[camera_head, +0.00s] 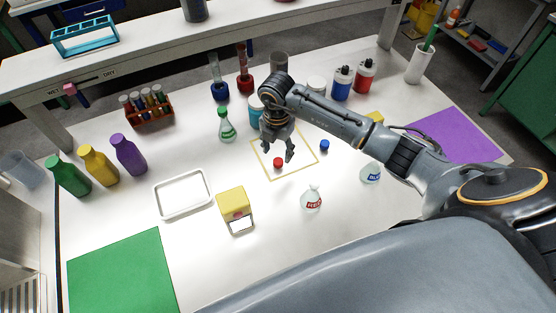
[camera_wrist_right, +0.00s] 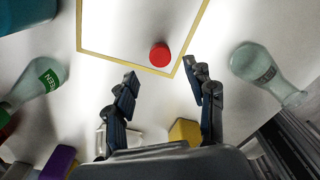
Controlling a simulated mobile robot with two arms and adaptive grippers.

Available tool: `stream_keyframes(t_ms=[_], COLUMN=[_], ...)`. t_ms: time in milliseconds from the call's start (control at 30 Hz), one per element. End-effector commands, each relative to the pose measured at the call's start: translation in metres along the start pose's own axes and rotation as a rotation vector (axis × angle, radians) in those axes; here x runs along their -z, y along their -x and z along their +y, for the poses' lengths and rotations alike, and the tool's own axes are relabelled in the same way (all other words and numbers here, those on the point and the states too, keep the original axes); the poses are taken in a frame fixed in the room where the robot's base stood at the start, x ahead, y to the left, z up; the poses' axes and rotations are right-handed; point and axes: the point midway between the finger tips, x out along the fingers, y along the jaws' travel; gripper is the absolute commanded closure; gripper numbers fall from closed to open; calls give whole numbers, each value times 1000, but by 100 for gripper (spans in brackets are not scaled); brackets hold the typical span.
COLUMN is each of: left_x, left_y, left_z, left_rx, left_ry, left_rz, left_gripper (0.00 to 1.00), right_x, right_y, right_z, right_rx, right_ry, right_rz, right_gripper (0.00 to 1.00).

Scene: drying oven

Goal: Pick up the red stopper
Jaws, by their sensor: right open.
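The red stopper (camera_head: 278,162) lies on the white table inside a yellow square outline (camera_head: 314,160). In the right wrist view the red stopper (camera_wrist_right: 160,54) sits beyond and between my fingertips, near the outline's edge. My right gripper (camera_head: 279,156) is open and empty, above the table over the stopper in the head view. Its two fingers (camera_wrist_right: 166,76) are spread apart in the wrist view, and neither touches the stopper. My left gripper is not in view.
A blue stopper (camera_head: 324,145) lies to the right. A flask labelled RED (camera_head: 312,200) stands in front, a green-stoppered flask (camera_head: 227,128) to the left. A yellow box (camera_head: 232,202) and white tray (camera_head: 183,194) stand front left. A blue-labelled flask (camera_head: 370,172) is near my right arm.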

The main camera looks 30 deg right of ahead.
Motion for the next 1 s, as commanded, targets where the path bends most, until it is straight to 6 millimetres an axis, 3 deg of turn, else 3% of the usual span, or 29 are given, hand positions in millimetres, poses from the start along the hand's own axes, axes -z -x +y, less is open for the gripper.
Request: stream_keyframes(t_ms=[233, 500, 767, 967, 1000], left_x=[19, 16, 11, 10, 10], left_y=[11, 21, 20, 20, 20], left_z=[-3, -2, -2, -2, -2], left_rx=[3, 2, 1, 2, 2], left_ry=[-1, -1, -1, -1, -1], left_rz=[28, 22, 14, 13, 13], left_gripper=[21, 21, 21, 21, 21], right_x=[0, -1, -2, -2, -2], right_y=[-19, -55, -59, -58, -58], right_z=[-2, -2, -2, -2, -2], right_rx=[4, 0, 0, 0, 0], right_ry=[-1, 1, 1, 1, 1], right_rz=[2, 1, -1, -1, -1], right_gripper=[46, 46, 46, 84, 87])
